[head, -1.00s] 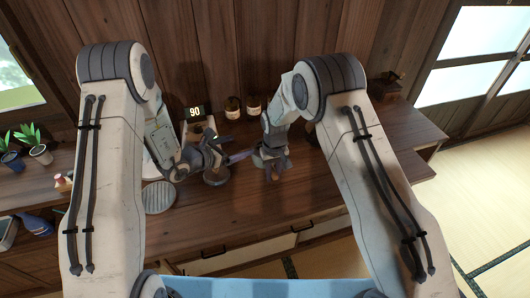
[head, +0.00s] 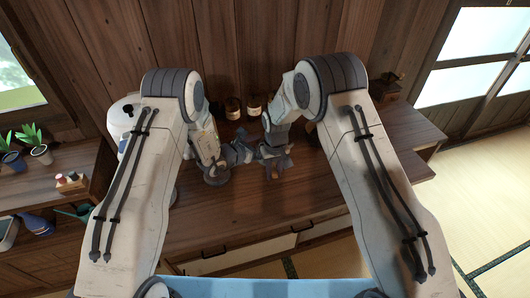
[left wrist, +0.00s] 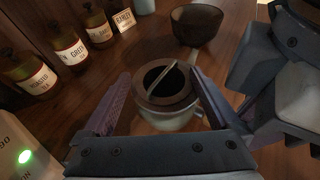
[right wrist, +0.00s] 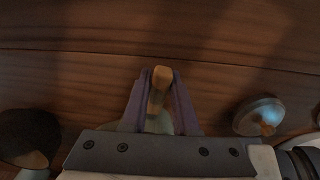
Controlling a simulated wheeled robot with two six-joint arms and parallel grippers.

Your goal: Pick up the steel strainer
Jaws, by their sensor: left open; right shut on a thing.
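I cannot pick out the steel strainer with certainty. In the left wrist view a round vessel with a brown rim (left wrist: 150,100), dark inside, sits between my left gripper's (left wrist: 158,92) open fingers; a thin light bar crosses its mouth. The fingers stand either side of it, and I cannot tell whether they touch it. My right gripper (right wrist: 160,78) is shut on a tan handle (right wrist: 160,80); a pale rounded body shows below it, partly hidden. In the head view my left gripper (head: 238,155) is close to my right gripper (head: 275,165).
Labelled bottles (left wrist: 67,42) stand along the back, with a dark bowl (left wrist: 197,24) beyond the vessel. A grey round piece with an orange knob (right wrist: 260,115) lies beside my right gripper. A white kettle (head: 124,115) is at left. The right counter (head: 405,130) is mostly clear.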

